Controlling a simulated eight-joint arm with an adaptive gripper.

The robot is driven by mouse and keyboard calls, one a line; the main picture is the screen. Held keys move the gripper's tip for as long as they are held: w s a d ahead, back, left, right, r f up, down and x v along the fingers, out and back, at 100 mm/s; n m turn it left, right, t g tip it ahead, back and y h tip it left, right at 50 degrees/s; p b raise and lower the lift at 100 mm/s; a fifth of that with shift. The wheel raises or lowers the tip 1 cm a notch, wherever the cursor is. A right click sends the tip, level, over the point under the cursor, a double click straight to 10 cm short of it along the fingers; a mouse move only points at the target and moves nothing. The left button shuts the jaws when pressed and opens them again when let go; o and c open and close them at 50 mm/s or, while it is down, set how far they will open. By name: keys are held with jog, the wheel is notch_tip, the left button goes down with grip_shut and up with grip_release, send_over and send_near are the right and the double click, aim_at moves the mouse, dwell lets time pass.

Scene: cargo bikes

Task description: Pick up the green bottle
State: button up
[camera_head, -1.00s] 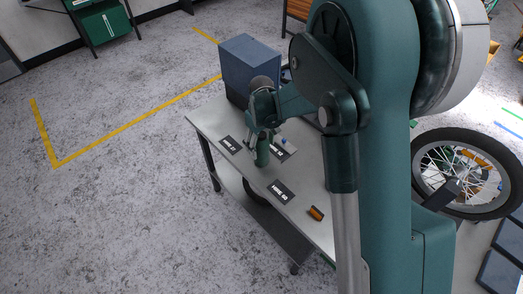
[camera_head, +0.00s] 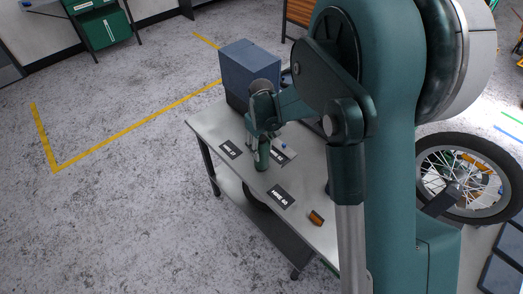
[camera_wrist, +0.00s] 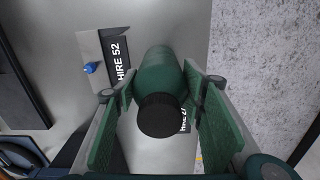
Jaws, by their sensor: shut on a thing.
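The green bottle (camera_wrist: 163,72) has a black cap and lies between the two green pads of my gripper (camera_wrist: 160,120) in the wrist view. My gripper is shut on it. In the head view the green bottle (camera_head: 263,158) hangs upright under my gripper (camera_head: 262,138), over the grey table (camera_head: 310,190). I cannot tell whether its base touches the table top.
Black labels lie on the table, one reading HIRE 60 (camera_head: 280,196) and one reading HIRE 52 (camera_wrist: 119,60). A small blue item (camera_wrist: 90,68) is beside the latter. A blue-grey box (camera_head: 250,72) stands at the back. An orange-brown block (camera_head: 316,217) sits near the front edge.

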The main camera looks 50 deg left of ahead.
aim_at(261, 138)
jog(key=shift+r+b, duration=0.35)
jog(key=shift+r, duration=4.25)
